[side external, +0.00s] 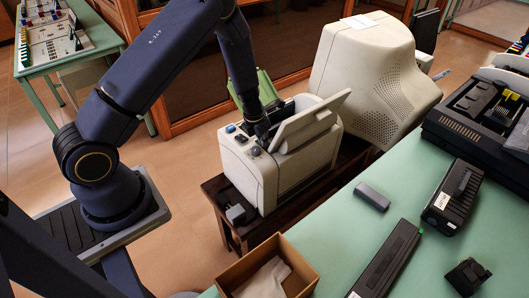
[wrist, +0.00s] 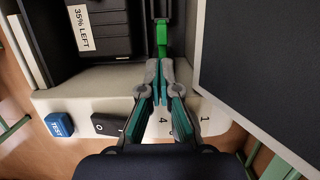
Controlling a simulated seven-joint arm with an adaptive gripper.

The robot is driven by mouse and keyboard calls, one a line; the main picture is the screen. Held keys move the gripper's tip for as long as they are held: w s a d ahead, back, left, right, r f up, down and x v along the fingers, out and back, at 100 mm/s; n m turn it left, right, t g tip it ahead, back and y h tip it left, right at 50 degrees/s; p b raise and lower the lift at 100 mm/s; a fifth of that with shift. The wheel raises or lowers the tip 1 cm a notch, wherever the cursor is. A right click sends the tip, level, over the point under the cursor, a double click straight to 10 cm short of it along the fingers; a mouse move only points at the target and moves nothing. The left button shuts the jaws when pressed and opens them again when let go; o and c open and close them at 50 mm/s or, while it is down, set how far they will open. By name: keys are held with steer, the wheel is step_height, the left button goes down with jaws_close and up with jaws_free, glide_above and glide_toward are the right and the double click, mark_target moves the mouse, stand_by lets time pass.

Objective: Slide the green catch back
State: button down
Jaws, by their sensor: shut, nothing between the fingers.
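The green catch (wrist: 161,36) shows at the top centre of the wrist view, in a dark slot beside a black cartridge (wrist: 103,28) labelled "35% LEFT". Both are inside a cream machine (side external: 250,170) whose lid (side external: 312,118) stands tilted open. My gripper (wrist: 160,74) is shut and empty, its fingertips at the near end of the catch. I cannot tell whether they touch it. In the side external view my gripper (side external: 263,143) reaches down at the machine's open top and the catch is hidden.
The raised lid's dark panel (wrist: 262,60) is close on the right of the wrist view. A blue button labelled "TEST" (wrist: 59,124) and a black button (wrist: 108,124) are on the near edge. A large monitor (side external: 375,75) stands behind the machine. A green table (side external: 350,232) is at right.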

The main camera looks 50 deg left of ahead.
steer(key=shift+x, duration=1.3)
steer(key=w, duration=0.3)
steer(key=shift+w+r, duration=0.1)
steer(key=shift+w, duration=0.4)
steer(key=shift+r, duration=0.5)
steer(key=s+v, duration=0.1)
steer(key=v, duration=0.8)
steer(key=shift+f, duration=0.1)
